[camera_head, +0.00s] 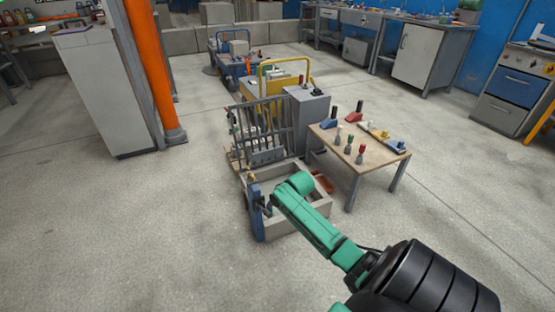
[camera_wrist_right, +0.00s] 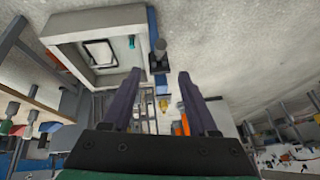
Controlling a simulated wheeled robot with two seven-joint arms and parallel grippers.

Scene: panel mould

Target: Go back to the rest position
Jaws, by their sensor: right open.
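The panel mould, a light grey open box frame (camera_head: 300,219), sits low in the middle of the head view, with a blue plate (camera_head: 257,218) on its left side. In the right wrist view the mould (camera_wrist_right: 65,42) is at the upper left; a dark-edged rectangle (camera_wrist_right: 100,52) and a small teal piece (camera_wrist_right: 131,41) show inside it. My green right arm reaches over the mould. My left gripper is out of view.
A wooden table (camera_head: 335,139) with several small coloured tools stands right of the mould. A grey barred rack (camera_head: 262,125) and a grey cabinet (camera_head: 307,118) stand behind it. An orange post (camera_head: 150,70) rises at the left. The floor left and in front is clear.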

